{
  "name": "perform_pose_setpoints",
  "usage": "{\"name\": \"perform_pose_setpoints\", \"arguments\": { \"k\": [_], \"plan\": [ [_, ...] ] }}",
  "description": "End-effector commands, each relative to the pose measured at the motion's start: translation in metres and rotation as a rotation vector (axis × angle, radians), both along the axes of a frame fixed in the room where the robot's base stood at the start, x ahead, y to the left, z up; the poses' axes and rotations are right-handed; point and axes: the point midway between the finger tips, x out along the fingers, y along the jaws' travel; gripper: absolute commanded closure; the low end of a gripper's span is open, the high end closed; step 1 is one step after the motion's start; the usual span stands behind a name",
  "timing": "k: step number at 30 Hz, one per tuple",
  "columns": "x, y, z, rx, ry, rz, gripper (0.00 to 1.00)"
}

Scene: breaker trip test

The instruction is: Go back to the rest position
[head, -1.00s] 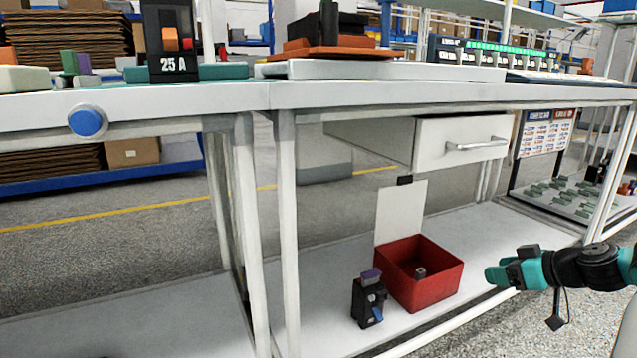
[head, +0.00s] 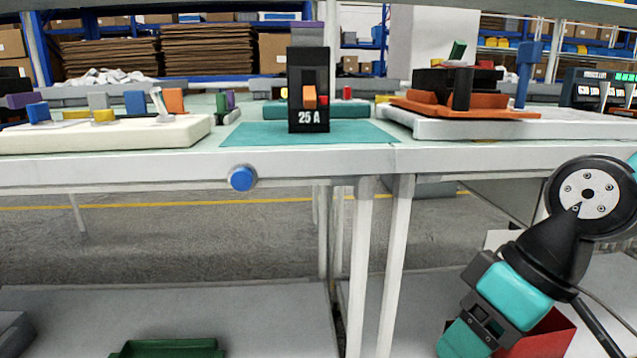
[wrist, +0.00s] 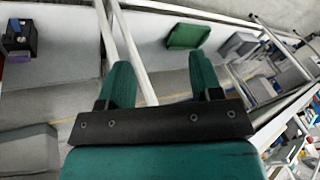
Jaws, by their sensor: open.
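My gripper (wrist: 162,78) is open in the wrist view, with its two teal fingers apart and nothing seen between them. In the head view my arm hangs at the right, in front of the bench, with the teal gripper end low near the bottom edge; its fingertips are hard to make out there. A black breaker marked 25 A (head: 309,85), with an orange lever, stands upright on a teal mat (head: 250,133) on the bench, well apart from my gripper.
The bench front edge (head: 120,168) carries a blue button (head: 242,178). A red bin (head: 548,338) is partly hidden behind my arm. A green bin (head: 168,348) is on the lower shelf and also shows in the wrist view (wrist: 188,36). A black device (wrist: 18,38) is at the wrist view's left.

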Motion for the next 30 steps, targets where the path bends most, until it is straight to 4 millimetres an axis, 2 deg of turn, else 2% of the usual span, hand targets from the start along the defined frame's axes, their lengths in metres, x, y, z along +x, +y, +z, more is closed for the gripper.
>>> {"name": "perform_pose_setpoints", "arguments": {
  "k": [1,6,17,20,30],
  "plan": [
    [-0.014,0.007,0.01,-0.016,0.005,0.017,0.41],
    [-0.054,0.017,0.025,-0.073,0.036,0.029,0.41],
    [-0.053,0.016,0.106,-0.074,0.043,0.02,0.41],
    [-0.052,0.016,0.137,-0.073,0.042,0.02,0.41],
    [-0.052,0.016,0.27,-0.073,0.042,0.02,0.41]
  ]
}}
